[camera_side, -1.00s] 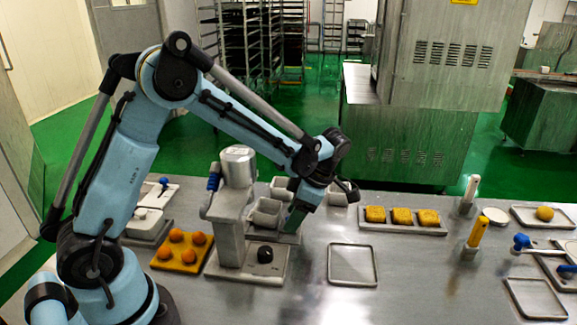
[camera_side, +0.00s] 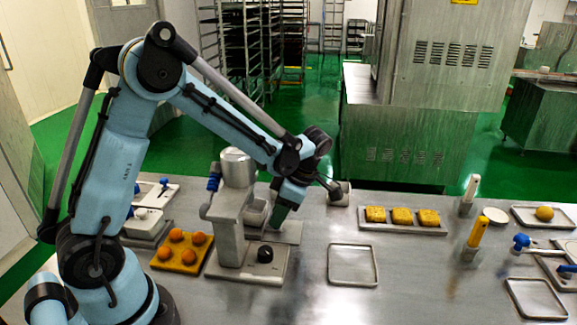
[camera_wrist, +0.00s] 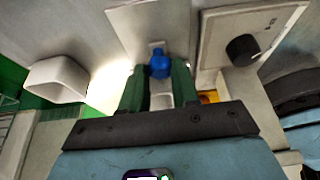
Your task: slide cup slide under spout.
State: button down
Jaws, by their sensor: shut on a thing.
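The machine (camera_side: 232,215) stands left of centre in the side view, with a grey cylinder on top. The slide plate (camera_side: 291,231) sticks out at its right side, and a light cup (camera_side: 256,212) is beside the machine's column. My gripper (camera_side: 277,224) is low over the slide, its green fingers pointing down. In the wrist view my gripper (camera_wrist: 158,74) is shut on a blue knob (camera_wrist: 159,63), which stands by the light plate (camera_wrist: 140,22). The spout is not clearly seen.
A black dial (camera_side: 265,253) is on the machine's base. Another cup (camera_side: 340,193) stands to the right, and a white cup shows in the wrist view (camera_wrist: 57,80). An orange tray (camera_side: 180,267) is left of the machine. An empty tray (camera_side: 353,284) lies right, with bare table around it.

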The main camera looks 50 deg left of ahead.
jog(key=shift+s+a, duration=0.45)
jog(key=shift+a, duration=0.05)
jog(key=c, duration=0.8)
grip_release()
jog(key=shift+d+r, duration=0.1)
jog(key=v, duration=1.2)
